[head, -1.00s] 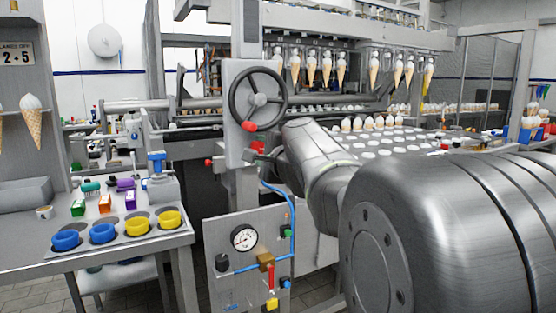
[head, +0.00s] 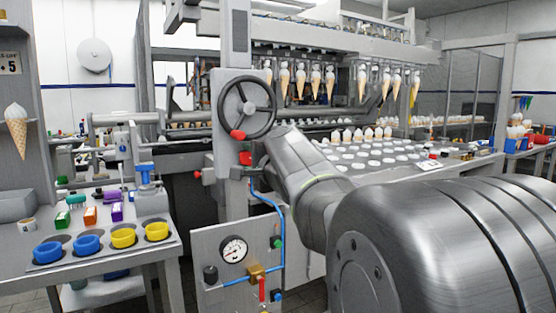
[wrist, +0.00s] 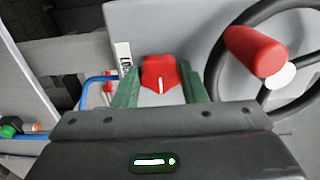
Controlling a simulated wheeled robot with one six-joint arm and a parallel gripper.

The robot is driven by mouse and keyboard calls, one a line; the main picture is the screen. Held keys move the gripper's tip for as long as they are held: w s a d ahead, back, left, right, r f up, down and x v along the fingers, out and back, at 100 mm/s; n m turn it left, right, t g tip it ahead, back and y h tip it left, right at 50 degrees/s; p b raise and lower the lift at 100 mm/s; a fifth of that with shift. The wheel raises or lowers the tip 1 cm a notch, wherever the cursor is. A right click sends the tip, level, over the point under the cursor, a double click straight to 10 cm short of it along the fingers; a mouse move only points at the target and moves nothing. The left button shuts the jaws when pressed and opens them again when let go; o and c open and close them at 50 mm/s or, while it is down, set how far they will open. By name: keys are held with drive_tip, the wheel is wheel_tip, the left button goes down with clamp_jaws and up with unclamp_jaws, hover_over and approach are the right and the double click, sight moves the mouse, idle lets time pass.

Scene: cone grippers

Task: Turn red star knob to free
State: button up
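The red star knob (wrist: 160,76) has a white line on its face and sits on a grey panel (wrist: 205,22) beside the handwheel. In the wrist view it lies between the two green fingers of my gripper (wrist: 157,68). The fingers are open, with a narrow gap showing on each side of the knob. In the head view a red knob (head: 245,158) shows just below the handwheel, and my arm comes in from the right beside it. My gripper is small and mostly hidden there. A white label (wrist: 124,56) is left of the knob, partly covered.
The dark handwheel (head: 246,107) with a red handle (wrist: 256,50) stands close to my gripper. A blue hose (head: 276,205) runs below to a gauge panel (head: 212,240). A table with blue and yellow rings (head: 124,236) stands at the left.

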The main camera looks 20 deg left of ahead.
drive_tip(key=o, duration=0.4)
drive_tip(key=shift+c, duration=0.2)
drive_tip(key=shift+r, duration=0.1)
